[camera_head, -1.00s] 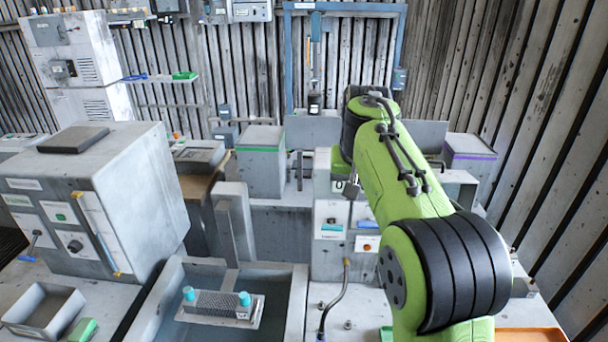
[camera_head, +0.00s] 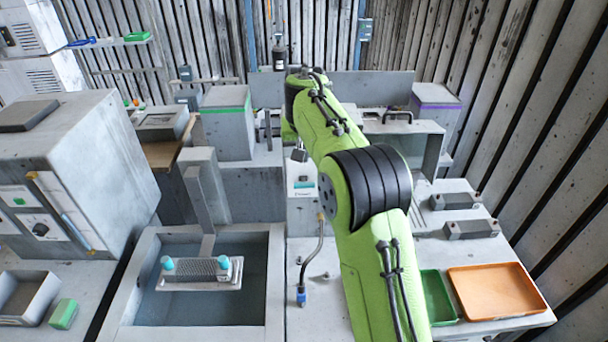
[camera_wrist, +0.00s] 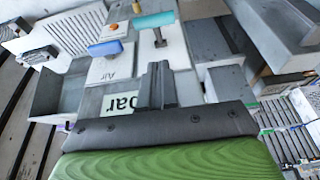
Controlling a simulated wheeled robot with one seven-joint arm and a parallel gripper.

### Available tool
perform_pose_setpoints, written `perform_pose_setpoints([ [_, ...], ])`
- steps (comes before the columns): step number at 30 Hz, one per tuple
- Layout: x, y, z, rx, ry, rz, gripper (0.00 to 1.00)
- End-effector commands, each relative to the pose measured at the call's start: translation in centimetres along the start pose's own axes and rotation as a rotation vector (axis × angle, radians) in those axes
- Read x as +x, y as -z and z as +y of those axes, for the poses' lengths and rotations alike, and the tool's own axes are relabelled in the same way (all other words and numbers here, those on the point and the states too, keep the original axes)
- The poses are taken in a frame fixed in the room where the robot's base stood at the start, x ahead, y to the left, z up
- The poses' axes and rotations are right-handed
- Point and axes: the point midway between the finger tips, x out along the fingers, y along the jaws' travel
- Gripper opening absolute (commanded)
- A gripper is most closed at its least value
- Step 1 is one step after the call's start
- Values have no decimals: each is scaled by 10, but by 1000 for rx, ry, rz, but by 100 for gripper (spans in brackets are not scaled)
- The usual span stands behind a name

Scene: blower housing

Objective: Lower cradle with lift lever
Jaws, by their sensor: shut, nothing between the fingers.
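The cradle, a pale plate (camera_head: 172,287), hangs from a slanted grey arm (camera_head: 198,200) inside the open tank at the lower left of the head view. A dark ribbed block (camera_head: 203,269) with cyan end caps lies on it. I cannot tell its height above the dark tank floor or liquid. In the wrist view, a lever with a teal handle (camera_wrist: 153,20) stands on a white panel just beyond my gripper (camera_wrist: 157,66). The gripper is shut and empty, pointing toward the lever; a gap to the handle seems to remain. In the head view my arm hides most of the panel.
A blue handle (camera_wrist: 106,48) sits on the "Air" panel beside the teal one. A hose with a blue end (camera_head: 301,296) stands right of the tank rim (camera_head: 275,290). A green tray (camera_head: 437,300) and orange tray (camera_head: 497,291) lie at right. A large grey cabinet (camera_head: 90,160) stands left.

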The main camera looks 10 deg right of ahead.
Motion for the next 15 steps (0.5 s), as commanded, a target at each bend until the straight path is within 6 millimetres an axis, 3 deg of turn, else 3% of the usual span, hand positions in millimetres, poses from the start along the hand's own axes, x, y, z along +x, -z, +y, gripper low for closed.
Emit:
perform_pose_setpoints([
  [1,13,-1,0,1,-1,-5,0],
  [6,36,-18,0,-1,0,-2,0],
  [15,45,-28,0,1,0,1,0],
])
